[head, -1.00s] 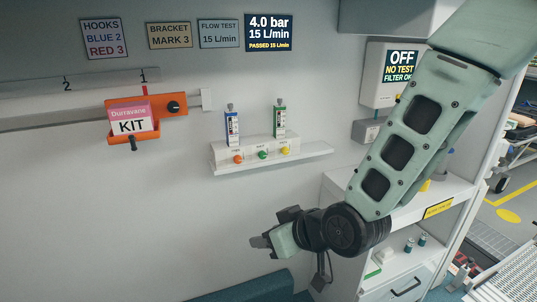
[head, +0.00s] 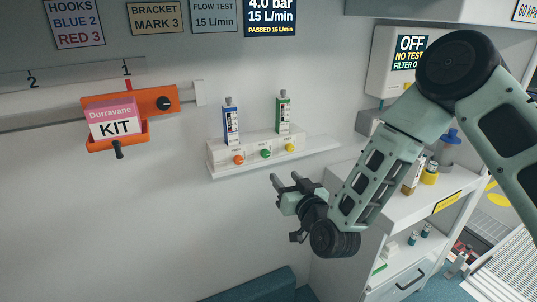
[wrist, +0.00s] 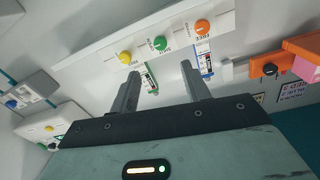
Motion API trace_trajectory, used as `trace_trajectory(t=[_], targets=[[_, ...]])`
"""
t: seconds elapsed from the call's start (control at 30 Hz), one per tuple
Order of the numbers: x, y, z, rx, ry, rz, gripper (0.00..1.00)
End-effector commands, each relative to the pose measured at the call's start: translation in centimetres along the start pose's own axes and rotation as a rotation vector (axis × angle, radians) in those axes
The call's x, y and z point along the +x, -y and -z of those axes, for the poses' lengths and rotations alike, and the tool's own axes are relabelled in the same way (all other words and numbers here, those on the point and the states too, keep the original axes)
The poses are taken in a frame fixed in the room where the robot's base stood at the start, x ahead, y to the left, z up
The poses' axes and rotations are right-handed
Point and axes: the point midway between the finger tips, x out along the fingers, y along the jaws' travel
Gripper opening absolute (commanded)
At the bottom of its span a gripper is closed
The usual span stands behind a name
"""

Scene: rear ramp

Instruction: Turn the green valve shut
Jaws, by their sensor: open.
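The green valve knob (head: 265,153) is the middle one of three on a white wall block, between an orange knob (head: 239,160) and a yellow knob (head: 290,147). The green knob also shows in the wrist view (wrist: 160,43), beyond my fingertips and roughly between them. My gripper (head: 285,178) is open and empty, below and to the right of the green knob and apart from it. Its two fingers point up towards the block in the wrist view (wrist: 158,70). The knob's marking is too small to read.
A blue-labelled flow tube (head: 231,124) and a green-labelled one (head: 283,114) stand above the block. A shelf edge (head: 275,159) juts out beneath the knobs. An orange bracket (head: 165,102) holding a pink kit box (head: 114,118) is left. A white cabinet (head: 400,205) is right.

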Motion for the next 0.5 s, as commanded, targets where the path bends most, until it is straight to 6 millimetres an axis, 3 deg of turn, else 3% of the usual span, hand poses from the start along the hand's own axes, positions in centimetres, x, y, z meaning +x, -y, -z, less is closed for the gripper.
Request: trace_trajectory(t=[0.3, 0.5], targets=[[6.8, 0.0, 0.3, 0.0, -0.001, -0.001, 0.47], [10.2, 0.1, 0.2, 0.001, 0.0, 0.001, 0.47]])
